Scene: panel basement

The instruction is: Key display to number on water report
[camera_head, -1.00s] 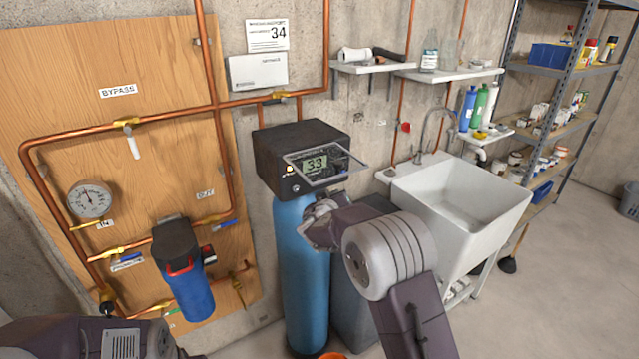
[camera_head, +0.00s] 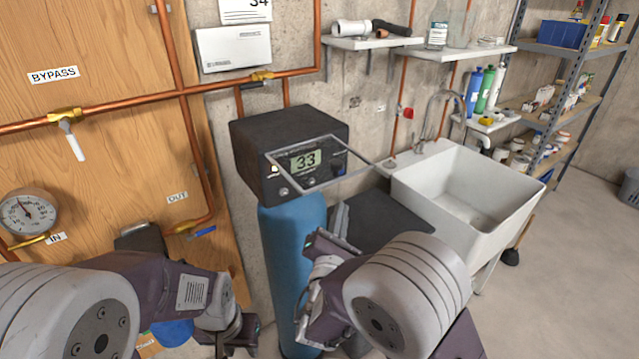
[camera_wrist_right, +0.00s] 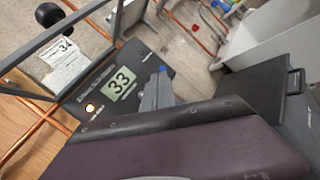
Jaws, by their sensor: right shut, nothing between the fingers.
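The water softener's black control head (camera_head: 290,140) sits on a blue tank (camera_head: 292,250). Its lit display (camera_head: 305,160) reads 33, and the display also shows in the right wrist view (camera_wrist_right: 122,82). A clear framed cover (camera_head: 350,178) stands raised in front of the panel. A blue button (camera_head: 338,160) is right of the display. The water report (camera_head: 245,8) on the wall reads 34, its top cut off. My right gripper (camera_head: 340,218) is shut and empty, below the panel and apart from it. My left gripper (camera_head: 238,335) is low beside the tank; its jaws are unclear.
A white sink (camera_head: 470,190) stands right of the softener, with a dark tank (camera_head: 385,225) between them. Copper pipes (camera_head: 150,98) and a gauge (camera_head: 28,213) are on the wooden board at left. Shelves (camera_head: 560,50) stand at the right; open floor lies in front of them.

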